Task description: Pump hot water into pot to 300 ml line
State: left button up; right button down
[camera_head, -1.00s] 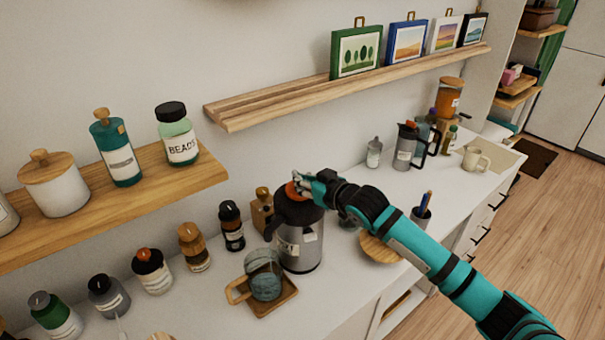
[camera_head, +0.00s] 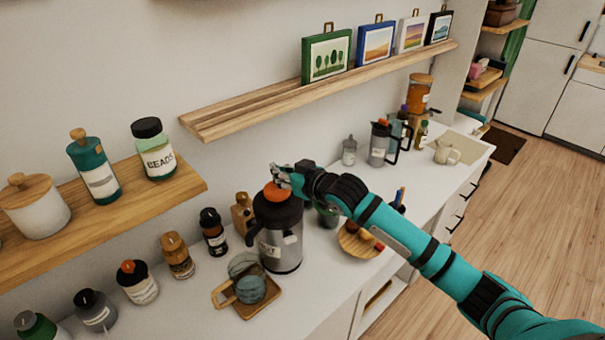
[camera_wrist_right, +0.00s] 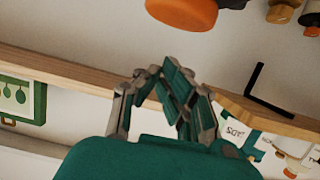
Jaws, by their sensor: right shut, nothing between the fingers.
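The pump flask (camera_head: 283,250) is a grey metal body with a black top and a domed orange button (camera_head: 276,193). Its black spout points left toward the glass pot (camera_head: 243,268), which has a wooden handle and sits on a square wooden coaster (camera_head: 262,308). The lower part of the pot looks blue-grey; its level and 300 ml line cannot be read. My right gripper (camera_head: 279,172) is shut and empty, just above the orange button. In the right wrist view, the fingertips (camera_wrist_right: 158,75) point toward the orange button (camera_wrist_right: 184,10), apart from it. My left gripper is out of view.
Several bottles line the counter left of the flask, including a black-capped one (camera_head: 213,232). A round wooden tray (camera_head: 357,243) is to its right, beneath my arm. Wall shelves (camera_head: 330,90) hang behind. Counter in front of the coaster is clear.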

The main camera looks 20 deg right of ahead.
pick_arm(q)
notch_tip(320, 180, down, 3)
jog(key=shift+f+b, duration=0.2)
jog(key=shift+b, duration=1.05)
pick_arm(e)
jog(key=v, duration=0.8)
jog(key=shift+s+d, duration=0.2)
jog(key=shift+s, duration=0.25)
jog(key=shift+f, duration=0.1)
